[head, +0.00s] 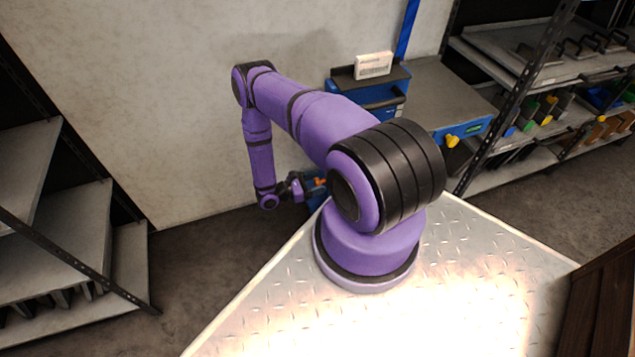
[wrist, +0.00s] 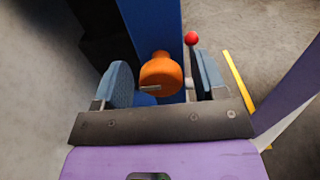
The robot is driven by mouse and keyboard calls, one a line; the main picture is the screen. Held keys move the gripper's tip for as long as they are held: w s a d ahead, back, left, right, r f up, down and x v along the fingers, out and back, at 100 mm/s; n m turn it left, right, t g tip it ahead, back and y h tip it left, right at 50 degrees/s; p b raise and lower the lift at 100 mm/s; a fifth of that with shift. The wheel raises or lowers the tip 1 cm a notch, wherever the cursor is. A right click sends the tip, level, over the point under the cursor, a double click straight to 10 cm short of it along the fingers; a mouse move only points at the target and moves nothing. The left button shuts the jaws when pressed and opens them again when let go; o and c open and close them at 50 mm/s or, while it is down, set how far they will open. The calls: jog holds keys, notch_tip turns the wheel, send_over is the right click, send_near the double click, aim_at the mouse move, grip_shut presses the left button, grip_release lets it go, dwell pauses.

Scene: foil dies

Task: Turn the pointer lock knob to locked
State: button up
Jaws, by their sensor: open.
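The orange knob (wrist: 160,75) shows in the wrist view on a blue upright part. A thin pale pin, perhaps its pointer, lies across its near face. My gripper (wrist: 162,80) is open, with one blue-grey finger pad on each side of the knob. Gaps show between the knob and both pads. In the head view, my gripper (head: 307,186) is low near the wall, and a bit of orange (head: 320,181) shows at its tip. The body behind it is mostly hidden by my arm. No lock markings can be read.
A red ball-ended lever (wrist: 191,39) stands beside the right finger. A yellow strip (wrist: 238,90) lies on the floor. A blue machine (head: 378,94) carries a white box (head: 373,64). A yellow knob (head: 451,140) sticks out of the bench front. Shelves stand on both sides.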

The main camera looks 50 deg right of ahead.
jog(key=shift+s+d, duration=0.2)
jog(key=shift+d, duration=0.15)
jog(key=shift+c, duration=0.2)
jog(key=c, duration=0.8)
